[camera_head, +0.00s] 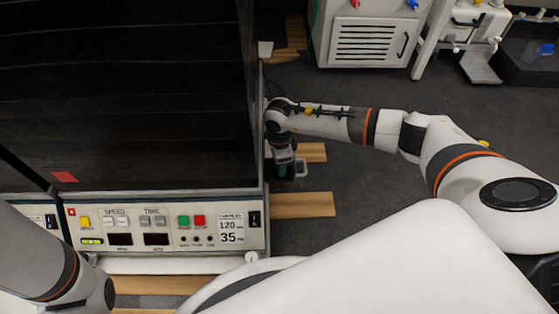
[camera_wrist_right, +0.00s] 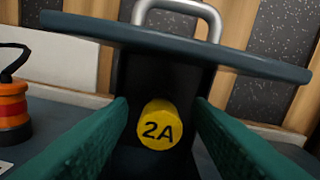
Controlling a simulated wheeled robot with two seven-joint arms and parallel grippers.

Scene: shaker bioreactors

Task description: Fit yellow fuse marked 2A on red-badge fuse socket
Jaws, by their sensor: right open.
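The yellow fuse marked 2A (camera_wrist_right: 159,126) shows end-on in the right wrist view, with its label facing the camera. It sits in front of a dark upright surface. My right gripper (camera_wrist_right: 160,140) is open, with a green finger on each side of the fuse; I cannot tell whether either one touches it. In the head view the right gripper (camera_head: 286,167) points down beside the right side of the shaker unit, and the fuse cannot be made out there. My left gripper is outside the views.
The shaker unit's control panel (camera_head: 165,226) has buttons and displays. A dark blue-grey plate with a metal handle (camera_wrist_right: 180,15) is above the fuse in the wrist view. An orange-red object (camera_wrist_right: 12,112) stands at the left. Dark floor is open right of the unit.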

